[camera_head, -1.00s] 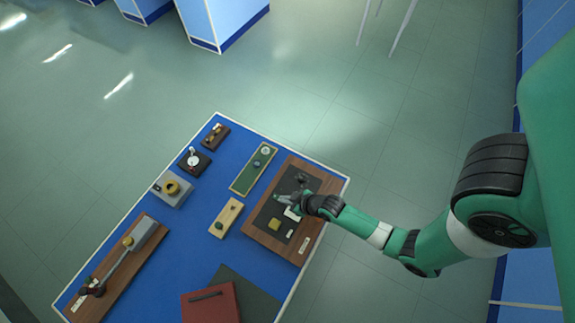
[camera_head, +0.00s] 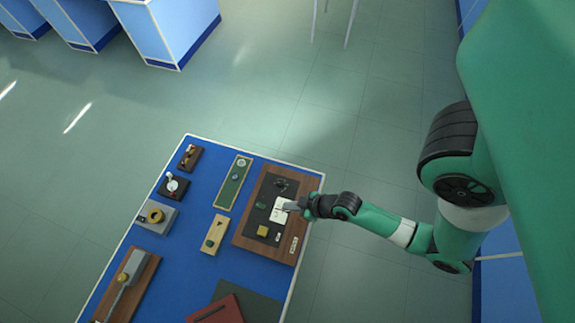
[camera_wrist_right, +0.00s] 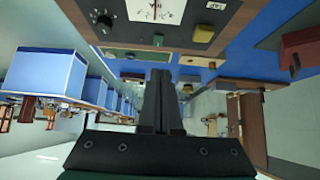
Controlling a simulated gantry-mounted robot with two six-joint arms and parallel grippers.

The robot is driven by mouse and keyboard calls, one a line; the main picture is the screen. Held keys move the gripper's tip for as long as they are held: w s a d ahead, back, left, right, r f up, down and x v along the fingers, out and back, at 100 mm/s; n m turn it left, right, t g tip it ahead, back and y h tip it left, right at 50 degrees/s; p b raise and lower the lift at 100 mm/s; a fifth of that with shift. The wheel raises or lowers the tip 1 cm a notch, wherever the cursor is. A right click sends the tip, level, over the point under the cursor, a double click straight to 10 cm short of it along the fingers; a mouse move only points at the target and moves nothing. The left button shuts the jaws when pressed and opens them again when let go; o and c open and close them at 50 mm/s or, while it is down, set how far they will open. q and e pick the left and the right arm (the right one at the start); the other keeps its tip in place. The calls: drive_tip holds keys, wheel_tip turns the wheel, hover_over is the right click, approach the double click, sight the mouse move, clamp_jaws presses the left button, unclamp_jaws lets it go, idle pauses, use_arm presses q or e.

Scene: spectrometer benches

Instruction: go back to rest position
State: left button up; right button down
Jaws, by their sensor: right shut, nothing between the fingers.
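My right gripper (camera_head: 291,206) is shut and empty in the head view. It is over the right part of a wooden board with a dark panel (camera_head: 259,217), near a white card (camera_head: 281,210). The right wrist view shows its two fingers (camera_wrist_right: 160,100) pressed together, with nothing between them. I cannot tell the exact height of the gripper above the board. My left gripper is not in view.
Open floor (camera_head: 300,110) lies beyond the bench.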

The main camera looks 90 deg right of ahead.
idle(0.4)
drive_tip(key=w+d+r+n+t+p, duration=0.1)
drive_tip(key=w+r+n+t+p, duration=0.4)
drive_tip(key=w+r, duration=1.55)
drive_tip(key=w+a+r+t+y+p, duration=0.1)
drive_tip(key=w+a+r+t, duration=0.2)
drive_tip(key=r, duration=0.7)
drive_tip(key=w+r+t, duration=0.2)
drive_tip(key=w+r, duration=0.3)
drive_tip(key=r, duration=0.6)
drive_tip(key=a+r+n+t+y+p, duration=0.1)
drive_tip(key=a+r+t+y+p, duration=0.25)
drive_tip(key=r, duration=1.85)
drive_tip(key=s+a+r+t, duration=0.1)
drive_tip(key=s+r, duration=0.2)
drive_tip(key=r, duration=0.3)
drive_tip(key=s+a+r+m+t, duration=0.1)
drive_tip(key=s+r+t, duration=0.1)
drive_tip(key=r, duration=0.5)
drive_tip(key=s+a+r+m+t, duration=0.1)
drive_tip(key=s+r+t, duration=0.1)
drive_tip(key=s+r, duration=0.2)
wheel_tip(320, 180, up, 2)
drive_tip(key=shift+s+a+r, duration=0.2)
drive_tip(key=shift+s+a, duration=0.1)
drive_tip(key=shift+s, duration=0.05)
